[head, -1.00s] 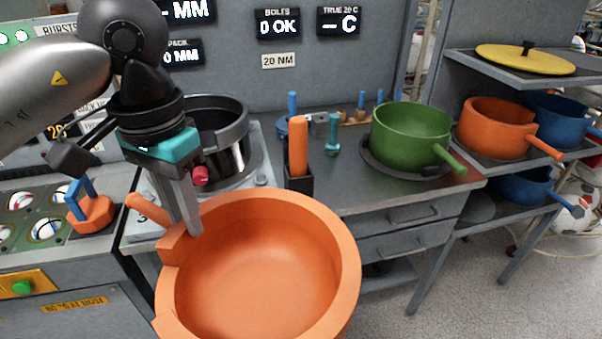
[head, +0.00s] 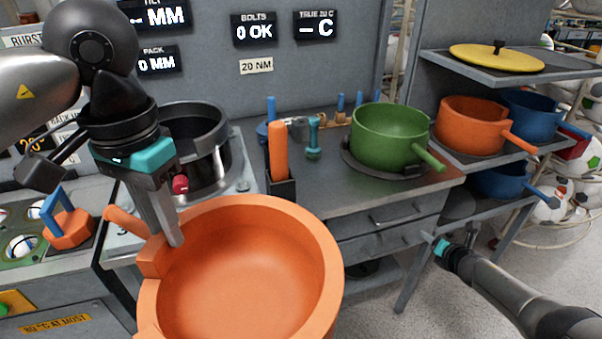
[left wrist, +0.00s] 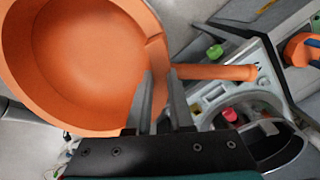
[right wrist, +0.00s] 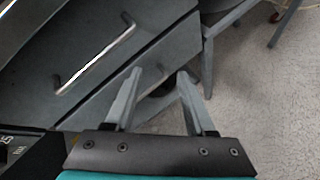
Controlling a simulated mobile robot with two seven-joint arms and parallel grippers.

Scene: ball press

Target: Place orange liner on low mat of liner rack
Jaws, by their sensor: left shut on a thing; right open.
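The orange liner (head: 240,270), a large round pan with a short handle, is close in front of the head camera. My left gripper (head: 172,240) is shut on its rim near the handle and holds it in the air, opening up. The left wrist view also shows the liner (left wrist: 75,60) between the fingers (left wrist: 158,90). The liner rack (head: 500,155) stands at the right. Its low shelf has a bare round grey mat (head: 459,204) at the left, beside a blue liner (head: 498,181). My right gripper (head: 440,246) is open and empty, below and left of that shelf; its fingers (right wrist: 158,75) show apart.
A second orange liner (head: 468,125) and a blue one (head: 529,114) fill the rack's middle shelf; a yellow lid (head: 496,58) lies on top. A green liner (head: 388,135) sits on the bench (head: 350,185) beside the rack.

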